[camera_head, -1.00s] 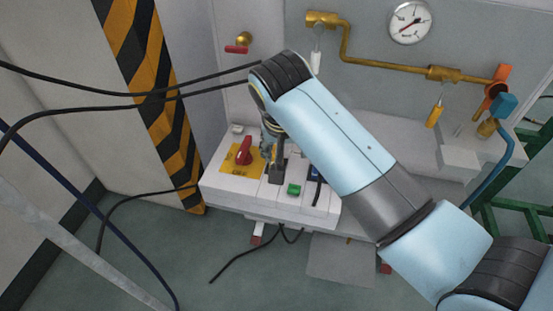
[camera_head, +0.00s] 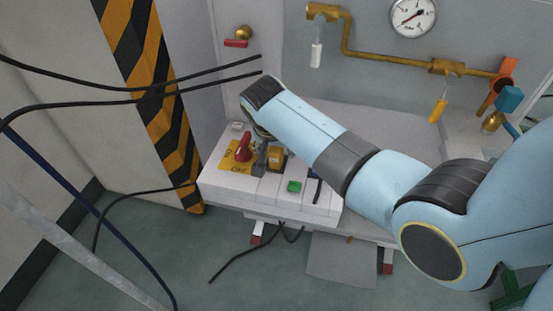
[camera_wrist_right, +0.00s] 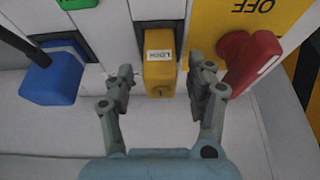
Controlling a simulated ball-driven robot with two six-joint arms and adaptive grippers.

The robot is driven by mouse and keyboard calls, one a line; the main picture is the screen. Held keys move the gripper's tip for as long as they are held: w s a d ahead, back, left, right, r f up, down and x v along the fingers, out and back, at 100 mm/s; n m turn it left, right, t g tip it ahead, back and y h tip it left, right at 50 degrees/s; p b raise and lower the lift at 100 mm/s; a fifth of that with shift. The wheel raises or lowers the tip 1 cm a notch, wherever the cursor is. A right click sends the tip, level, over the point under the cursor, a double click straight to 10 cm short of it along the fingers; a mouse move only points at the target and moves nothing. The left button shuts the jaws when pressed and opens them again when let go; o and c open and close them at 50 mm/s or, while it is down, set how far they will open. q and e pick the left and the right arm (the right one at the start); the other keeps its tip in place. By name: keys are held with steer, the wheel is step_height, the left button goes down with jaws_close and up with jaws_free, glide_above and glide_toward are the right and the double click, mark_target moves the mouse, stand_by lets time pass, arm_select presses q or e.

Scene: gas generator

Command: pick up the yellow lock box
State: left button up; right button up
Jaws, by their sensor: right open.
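The yellow lock box (camera_wrist_right: 160,72), marked LOCK, sits on the white panel in the right wrist view. It also shows in the head view (camera_head: 277,157), beside my gripper. My right gripper (camera_wrist_right: 159,78) is open, with one finger on each side of the box's near end. Small gaps show between the fingers and the box, so it is not gripped. In the head view my right gripper (camera_head: 261,158) is partly hidden under the wrist. My left gripper is not in view.
A red switch handle (camera_wrist_right: 252,65) on a yellow OFF plate (camera_wrist_right: 225,20) stands close to the right finger in the wrist view. A blue switch (camera_wrist_right: 52,78) is at the left. A green button (camera_head: 294,187) is on the same white panel.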

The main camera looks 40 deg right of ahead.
steer(key=shift+f, duration=0.2)
jaws_close()
steer(key=shift+r, duration=0.15)
